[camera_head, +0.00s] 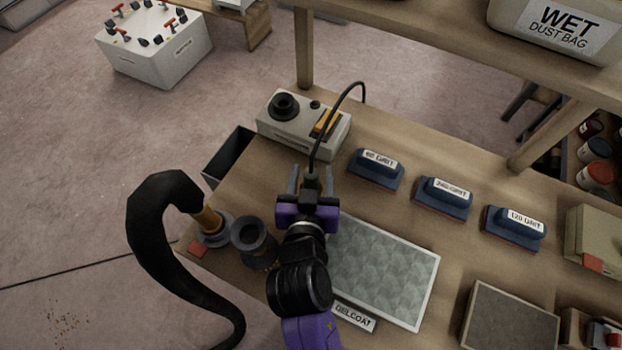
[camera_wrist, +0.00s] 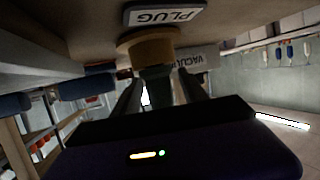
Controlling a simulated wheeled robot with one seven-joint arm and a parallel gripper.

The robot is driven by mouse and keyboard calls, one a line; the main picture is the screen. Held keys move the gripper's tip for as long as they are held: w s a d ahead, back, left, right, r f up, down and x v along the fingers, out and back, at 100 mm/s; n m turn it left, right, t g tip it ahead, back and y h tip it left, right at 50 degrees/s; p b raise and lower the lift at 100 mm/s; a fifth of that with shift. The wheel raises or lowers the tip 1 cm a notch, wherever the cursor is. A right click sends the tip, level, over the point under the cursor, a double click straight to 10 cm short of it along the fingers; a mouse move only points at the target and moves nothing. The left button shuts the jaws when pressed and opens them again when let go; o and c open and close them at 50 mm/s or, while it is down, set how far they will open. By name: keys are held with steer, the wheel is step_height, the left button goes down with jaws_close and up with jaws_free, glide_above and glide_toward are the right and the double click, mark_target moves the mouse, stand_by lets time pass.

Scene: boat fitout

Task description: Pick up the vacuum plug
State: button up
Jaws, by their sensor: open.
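The vacuum plug (camera_head: 313,176) is a small dark green piece with a black cable (camera_head: 343,95) arching up from it. It also shows in the wrist view (camera_wrist: 155,84), against a round wooden piece (camera_wrist: 148,46) by a "PLUG" label (camera_wrist: 164,15). My gripper (camera_head: 311,182) is open, with one finger on each side of the plug. In the wrist view the fingers (camera_wrist: 162,95) flank it. I cannot tell whether either finger touches it. My gripper partly hides the plug's lower end in the head view.
A grey box (camera_head: 278,128) with an orange switch stands just behind. Blue sanding blocks (camera_head: 376,173) line the bench to the right. A gelcoat panel (camera_head: 390,275) lies right of my arm.

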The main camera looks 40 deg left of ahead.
steer(key=shift+w+a+f, duration=0.25)
steer(key=shift+w+a, duration=0.15)
steer(key=shift+w, duration=0.15)
jaws_close()
steer(key=shift+r, duration=0.1)
step_height(320, 180, up, 20)
steer(key=shift+p, duration=0.3)
stand_by(0.4)
